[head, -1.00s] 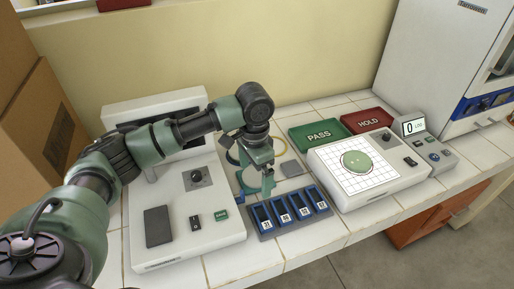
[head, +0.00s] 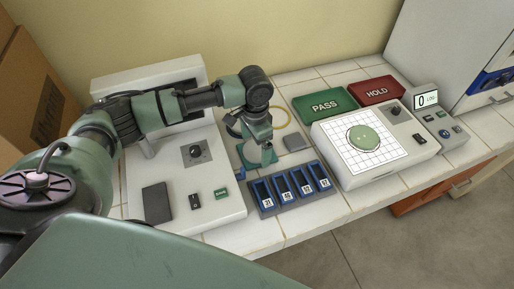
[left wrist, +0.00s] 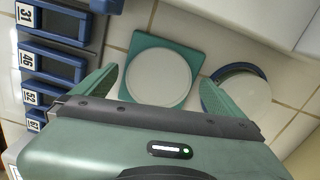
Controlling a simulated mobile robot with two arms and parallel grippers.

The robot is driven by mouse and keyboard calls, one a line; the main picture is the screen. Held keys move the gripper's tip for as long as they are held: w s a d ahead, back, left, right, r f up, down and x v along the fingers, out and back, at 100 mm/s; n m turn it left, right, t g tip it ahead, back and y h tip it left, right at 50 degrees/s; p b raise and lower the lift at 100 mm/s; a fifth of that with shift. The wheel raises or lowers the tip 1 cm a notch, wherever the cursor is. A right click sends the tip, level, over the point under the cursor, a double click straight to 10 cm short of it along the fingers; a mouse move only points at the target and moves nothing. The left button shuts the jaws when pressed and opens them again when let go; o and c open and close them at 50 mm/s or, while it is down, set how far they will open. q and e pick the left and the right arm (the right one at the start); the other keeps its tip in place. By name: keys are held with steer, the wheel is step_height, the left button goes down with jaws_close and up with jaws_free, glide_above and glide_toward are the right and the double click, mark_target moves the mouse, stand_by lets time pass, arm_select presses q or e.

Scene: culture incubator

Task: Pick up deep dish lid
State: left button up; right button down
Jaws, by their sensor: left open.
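My left gripper (head: 262,155) hangs over the counter beside the blue rack, pointing down. In the left wrist view the gripper (left wrist: 157,76) is open, and no object is gripped between its fingers. A pale round disc (left wrist: 158,77) lies on a teal square mat (left wrist: 183,48) and shows between the spread fingers. The teal mat (head: 247,157) is partly hidden by the gripper in the head view. A round pale dish or lid with a dark blue rim (left wrist: 243,92) lies right of the mat, partly behind the right finger. I cannot tell which round piece is the deep dish lid.
The blue slot rack (head: 290,187) stands close to the gripper. A white device (head: 180,190) lies left, and a gridded device with a green dish (head: 363,139) right. Green PASS (head: 325,104) and red HOLD (head: 376,91) trays sit behind.

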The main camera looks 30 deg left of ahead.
arm_select(q)
steer(key=shift+f, duration=0.15)
steer(key=c, duration=1.5)
